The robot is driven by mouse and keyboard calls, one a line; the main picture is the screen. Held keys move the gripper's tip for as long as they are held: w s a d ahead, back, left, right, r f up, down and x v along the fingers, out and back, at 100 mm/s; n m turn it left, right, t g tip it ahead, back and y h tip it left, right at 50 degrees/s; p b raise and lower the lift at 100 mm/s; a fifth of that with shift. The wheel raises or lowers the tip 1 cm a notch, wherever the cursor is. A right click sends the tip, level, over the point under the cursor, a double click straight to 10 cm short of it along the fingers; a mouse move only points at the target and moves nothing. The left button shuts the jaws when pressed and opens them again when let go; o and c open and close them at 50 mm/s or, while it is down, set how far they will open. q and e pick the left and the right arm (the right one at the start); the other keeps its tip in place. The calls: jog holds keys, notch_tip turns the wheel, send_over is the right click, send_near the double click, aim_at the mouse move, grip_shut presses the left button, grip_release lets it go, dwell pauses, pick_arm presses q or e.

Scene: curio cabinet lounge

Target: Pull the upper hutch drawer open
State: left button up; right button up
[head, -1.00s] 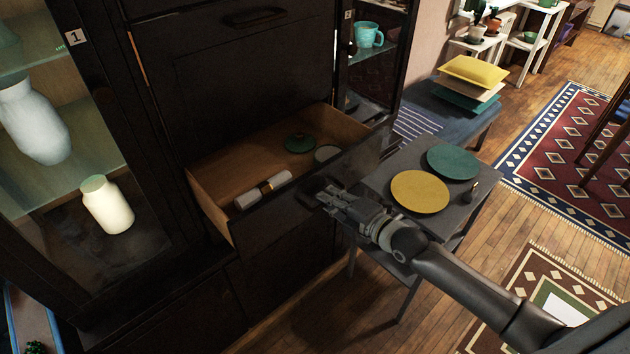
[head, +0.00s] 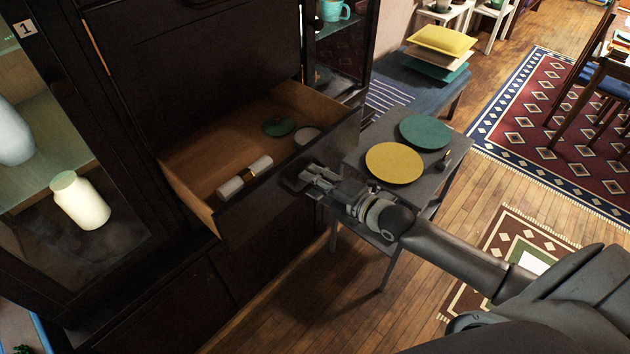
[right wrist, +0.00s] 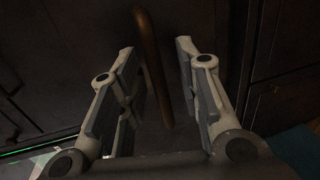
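The upper hutch drawer (head: 268,196) stands well out from the dark cabinet. Its wooden inside shows a white roll with a gold band (head: 244,177), a green lid-like object (head: 278,126) and a pale round item (head: 307,135). My right gripper (head: 306,176) is at the drawer's front, at its dark handle (head: 292,184). In the right wrist view the handle bar (right wrist: 151,65) shows between the two spread fingers, with gaps beside it. My left gripper is not in view.
A small grey table with a yellow plate (head: 394,163) and a green plate (head: 425,131) stands right of the drawer, close to my right arm. Glass-door cabinet sections flank the drawer. Wooden floor (head: 320,300) is clear in front.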

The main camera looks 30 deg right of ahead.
jog(key=v, duration=1.2)
dwell(0.6)
jog(key=s+d+f+m+g+h, duration=0.1)
jog(key=d+f+m+h, duration=0.2)
jog(key=f, duration=0.5)
jog(key=s+d+f+m+g+h, duration=0.1)
jog(key=d+f+m, duration=0.35)
jog(key=f, duration=0.45)
jog(key=s+d+f+m+g+h, duration=0.15)
jog(key=s+f, duration=0.25)
jog(key=f, duration=0.4)
jog(key=s+f+m+g+h, duration=0.1)
jog(key=s+f+m+g, duration=0.15)
jog(key=s+f, duration=0.4)
jog(key=s+a+f+m+g, duration=0.3)
jog(key=s+a+f, duration=0.4)
jog(key=s+f, duration=0.3)
jog(key=s+a+f+m+g, duration=0.4)
jog(key=s+a+f, duration=0.3)
jog(key=s, duration=0.6)
notch_tip(320, 180, down, 3)
jog(key=shift+a+r+m+g, duration=0.2)
jog(key=shift+m+g, duration=0.1)
jog(key=shift+m, duration=0.45)
